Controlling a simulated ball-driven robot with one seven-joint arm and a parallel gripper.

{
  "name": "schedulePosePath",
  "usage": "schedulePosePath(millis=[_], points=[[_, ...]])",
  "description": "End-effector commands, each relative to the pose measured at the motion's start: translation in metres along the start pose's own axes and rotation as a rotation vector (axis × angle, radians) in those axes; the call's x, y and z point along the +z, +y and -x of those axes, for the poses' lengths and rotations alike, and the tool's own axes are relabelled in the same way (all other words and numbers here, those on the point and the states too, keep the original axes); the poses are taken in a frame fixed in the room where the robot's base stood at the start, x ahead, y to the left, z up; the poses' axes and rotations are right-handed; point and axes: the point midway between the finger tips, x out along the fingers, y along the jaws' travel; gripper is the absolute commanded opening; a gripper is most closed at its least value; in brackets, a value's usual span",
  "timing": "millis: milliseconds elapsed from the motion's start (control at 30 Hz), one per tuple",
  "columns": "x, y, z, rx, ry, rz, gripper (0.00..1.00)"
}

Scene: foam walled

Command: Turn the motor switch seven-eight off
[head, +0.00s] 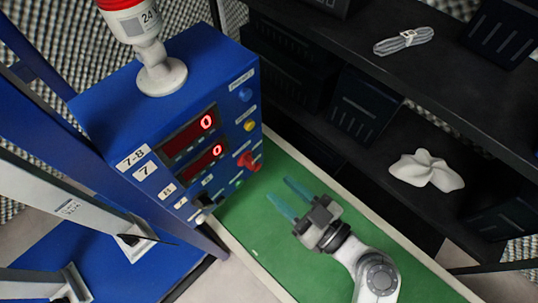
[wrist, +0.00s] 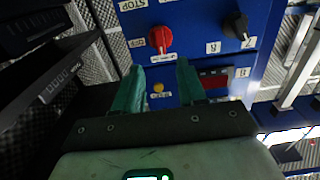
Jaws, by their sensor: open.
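The blue control box (head: 160,115) bears a 7-8 label and stands left of my gripper. A red rotary knob (head: 250,162) sticks out of its front; in the wrist view the red knob (wrist: 159,40) lies just beyond the fingertips, its small labels hard to read. A black knob (head: 205,201) sits lower on the panel; in the wrist view this black knob (wrist: 236,25) is at upper right, near labels 7 and 8. My gripper (head: 279,189) has teal fingers, open and empty, pointing at the panel, apart from the red knob.
Two red-lit displays (head: 190,145) both show 0. Blue and yellow buttons sit beside them, and a red-topped lamp (head: 145,40) stands on the box. A green surface (head: 255,240) lies below my gripper. Dark shelving (head: 390,75) with bins, a bundled cord and a white object is at right.

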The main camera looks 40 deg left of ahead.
Motion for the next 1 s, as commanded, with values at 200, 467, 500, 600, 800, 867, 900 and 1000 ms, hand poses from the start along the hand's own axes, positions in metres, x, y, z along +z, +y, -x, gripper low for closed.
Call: schedulePosePath(millis=[200,467,500,600,800,867,900,1000], points=[[-0.003,-0.001,-0.041,-0.004,-0.002,0.001,0.4],[-0.001,0.0,-0.078,-0.001,-0.002,-0.001,0.4],[-0.001,0.0,-0.081,-0.002,-0.002,-0.001,0.4],[0.0,0.0,-0.087,-0.001,-0.003,-0.001,0.4],[0.001,0.0,-0.089,0.001,-0.003,0.0,0.4],[0.001,0.0,-0.089,0.0,-0.003,0.0,0.4],[0.001,0.0,-0.089,0.0,-0.003,0.0,0.4],[0.001,0.0,-0.089,0.0,-0.003,0.0,0.33]])
